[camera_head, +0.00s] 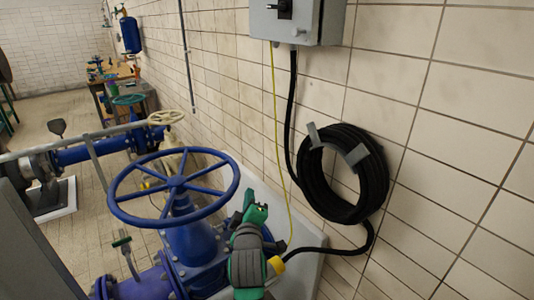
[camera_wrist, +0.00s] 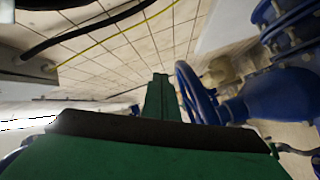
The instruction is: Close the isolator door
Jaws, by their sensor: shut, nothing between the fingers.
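The isolator is a grey box (camera_head: 296,24) on the tiled wall at the top of the head view, cut off by the picture's edge. A black rotary switch (camera_head: 284,8) shows on its front. I cannot tell how far its door stands open. My green and dark gripper (camera_head: 256,214) is low in front of the wall, below and left of the box and apart from it. In the wrist view my gripper (camera_wrist: 158,98) is shut and empty. A grey surface with cable entries, likely the box's underside, shows at the left there.
A black hose coil (camera_head: 343,174) hangs on the wall right of my gripper. A black cable and a thin yellow-green wire (camera_head: 275,120) run down from the box. A blue valve handwheel (camera_head: 174,188) and blue pipework stand close on the left.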

